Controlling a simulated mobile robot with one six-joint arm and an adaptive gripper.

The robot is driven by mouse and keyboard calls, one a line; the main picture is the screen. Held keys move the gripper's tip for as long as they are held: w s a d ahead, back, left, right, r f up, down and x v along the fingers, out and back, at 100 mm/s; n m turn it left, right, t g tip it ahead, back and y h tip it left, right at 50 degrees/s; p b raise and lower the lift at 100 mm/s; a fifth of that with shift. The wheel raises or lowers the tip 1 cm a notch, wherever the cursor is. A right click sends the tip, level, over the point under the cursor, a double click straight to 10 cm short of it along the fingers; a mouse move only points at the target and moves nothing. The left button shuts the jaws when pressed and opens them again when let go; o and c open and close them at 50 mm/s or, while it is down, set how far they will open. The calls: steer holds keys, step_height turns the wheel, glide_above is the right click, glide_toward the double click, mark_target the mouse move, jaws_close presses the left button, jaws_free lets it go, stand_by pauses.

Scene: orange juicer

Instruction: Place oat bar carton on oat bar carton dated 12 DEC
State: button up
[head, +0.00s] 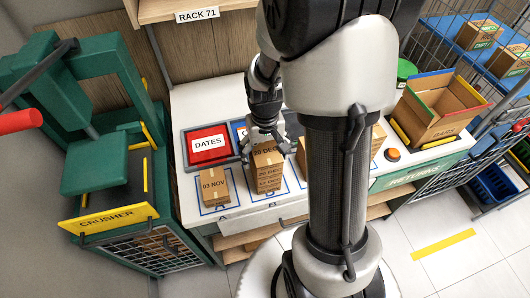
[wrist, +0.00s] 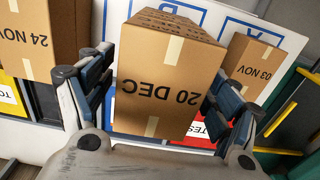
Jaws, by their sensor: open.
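An oat bar carton dated 20 DEC (head: 267,155) tops a stack of brown cartons on the white counter. The lower cartons (head: 269,182) show smaller labels; the bottom one seems to read 12 DEC, but the print is small. My gripper (head: 264,141) is at the top carton from above and behind. In the wrist view the 20 DEC carton (wrist: 165,88) appears upside down between my spread fingers, one on each side. My gripper is open; whether the fingers touch the carton I cannot tell.
A 03 NOV carton (head: 213,187) stands left of the stack; a 24 NOV carton (wrist: 38,45) shows in the wrist view. A red DATES panel (head: 208,143) lies behind. The green crusher (head: 105,170) is at left, an open carton box (head: 437,108) at right. My arm hides the middle counter.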

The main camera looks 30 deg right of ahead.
mark_target(265, 149)
steer(key=shift+r, duration=0.1)
step_height(265, 149, up, 12)
steer(key=p, duration=0.3)
steer(key=s+a+r+n+t, duration=0.3)
steer(key=s+a+r+t, duration=0.1)
steer(key=s+a+r, duration=0.6)
steer(key=s+r, duration=0.2)
steer(key=s, duration=0.1)
steer(key=shift+s+a+t, duration=0.3)
steer(key=shift+a, duration=0.05)
